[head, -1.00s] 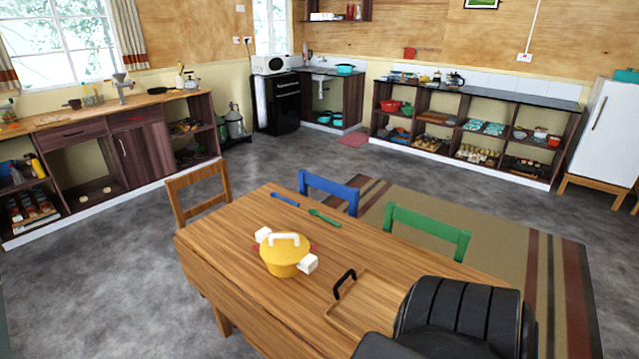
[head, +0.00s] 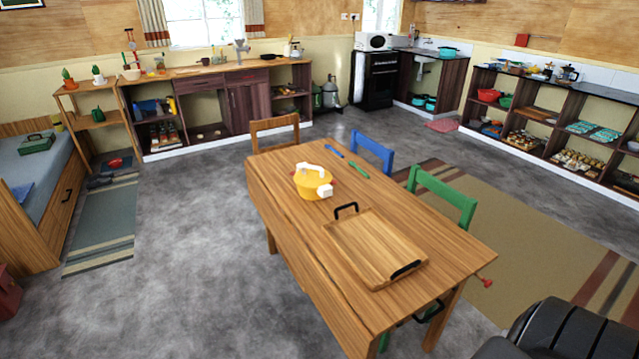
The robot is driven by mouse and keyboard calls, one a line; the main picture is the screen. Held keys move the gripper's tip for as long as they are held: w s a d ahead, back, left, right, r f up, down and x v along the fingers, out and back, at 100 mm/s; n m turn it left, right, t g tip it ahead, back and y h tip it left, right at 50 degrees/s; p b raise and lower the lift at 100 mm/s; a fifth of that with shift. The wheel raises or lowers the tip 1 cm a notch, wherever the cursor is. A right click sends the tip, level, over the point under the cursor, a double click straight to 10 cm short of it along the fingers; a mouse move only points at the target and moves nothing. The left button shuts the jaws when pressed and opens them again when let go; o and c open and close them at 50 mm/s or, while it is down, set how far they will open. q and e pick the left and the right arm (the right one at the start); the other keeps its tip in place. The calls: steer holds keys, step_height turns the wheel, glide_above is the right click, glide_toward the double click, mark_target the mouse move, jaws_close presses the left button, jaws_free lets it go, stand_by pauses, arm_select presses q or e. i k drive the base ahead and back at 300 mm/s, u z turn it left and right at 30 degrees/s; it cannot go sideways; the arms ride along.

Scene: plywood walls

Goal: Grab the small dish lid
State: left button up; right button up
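A small yellow pot (head: 311,190) stands on the wooden table (head: 285,225), near its far left end. It appears to have a yellow lid (head: 313,178) on top with a white handle (head: 306,168), and white pieces at its sides. The lid looks seated on the pot. I cannot tell whether this is the dish the task names; no other lidded dish is clear on the table. Neither of my grippers shows; only a black part of mine is at the bottom right.
A wooden tray (head: 372,245) with black handles lies on the table, near the pot. Blue and green utensils (head: 358,168) lie behind it. Wooden, blue (head: 372,150) and green (head: 443,195) chairs stand around the table.

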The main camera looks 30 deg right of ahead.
mark_target(310, 177)
steer(key=z, duration=3.25)
steer(key=i, duration=4.2)
steer(key=u, duration=2.5)
steer(key=i, duration=2)
steer(key=z, duration=0.05)
